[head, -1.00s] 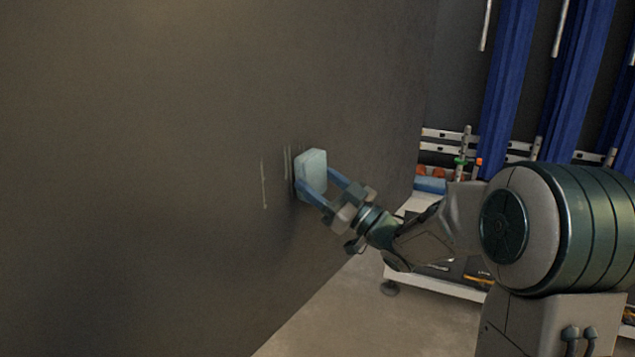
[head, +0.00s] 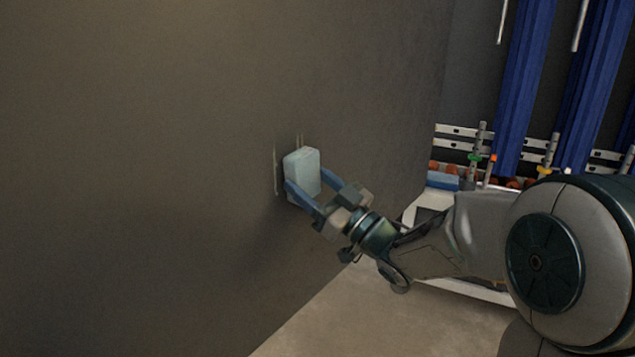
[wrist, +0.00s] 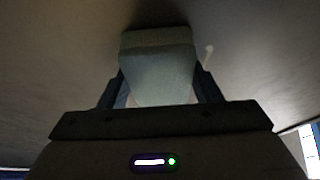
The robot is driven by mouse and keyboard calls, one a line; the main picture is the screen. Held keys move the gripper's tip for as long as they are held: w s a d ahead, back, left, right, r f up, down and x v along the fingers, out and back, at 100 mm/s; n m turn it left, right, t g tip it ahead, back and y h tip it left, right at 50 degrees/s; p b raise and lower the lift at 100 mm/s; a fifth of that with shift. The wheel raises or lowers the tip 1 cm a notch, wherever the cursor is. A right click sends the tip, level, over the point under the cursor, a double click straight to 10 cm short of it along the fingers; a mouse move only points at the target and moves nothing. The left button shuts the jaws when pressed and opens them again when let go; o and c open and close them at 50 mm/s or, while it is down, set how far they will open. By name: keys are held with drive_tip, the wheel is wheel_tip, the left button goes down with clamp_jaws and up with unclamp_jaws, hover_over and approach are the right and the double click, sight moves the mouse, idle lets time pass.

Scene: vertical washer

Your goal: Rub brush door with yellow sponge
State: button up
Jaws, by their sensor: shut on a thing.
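My gripper (head: 312,192) is shut on a pale blue-grey sponge (head: 302,172); no yellow sponge is in view. The sponge is against or very close to a large dark grey upright panel (head: 140,150), taken as the door. Thin pale vertical streaks (head: 276,172) show on the panel just left of the sponge and above it. In the wrist view the sponge (wrist: 158,70) sits between the two fingers, its far end at the dark surface. One pale mark (wrist: 209,52) shows to its right there. The contact face of the sponge is hidden.
A white cart (head: 425,205) with a blue item (head: 442,181) and several small tools stands at the right behind my arm. Blue vertical brush columns (head: 525,80) rise at the back right. Bare floor (head: 335,315) lies below the panel.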

sight(272, 183)
drive_tip(key=shift+s+a+b, duration=0.25)
drive_tip(key=shift+s+a, duration=0.3)
drive_tip(key=shift+s, duration=0.3)
drive_tip(key=shift+s+a+b, duration=0.3)
drive_tip(key=shift+s+a, duration=0.3)
drive_tip(key=shift+s, duration=0.2)
drive_tip(key=shift+s+a+b, duration=0.25)
drive_tip(key=shift+s+a, duration=0.3)
drive_tip(key=shift+s, duration=0.3)
drive_tip(key=shift+s+d, duration=0.55)
drive_tip(key=shift+d, duration=0.3)
drive_tip(key=shift+s+d, duration=0.55)
drive_tip(key=shift+d, duration=0.25)
drive_tip(key=shift+s+d, duration=0.55)
drive_tip(key=shift+d, duration=0.3)
drive_tip(key=shift+s+d, duration=0.45)
drive_tip(key=shift+d, duration=0.2)
drive_tip(key=shift+s+d, duration=0.4)
drive_tip(key=shift+d, duration=0.2)
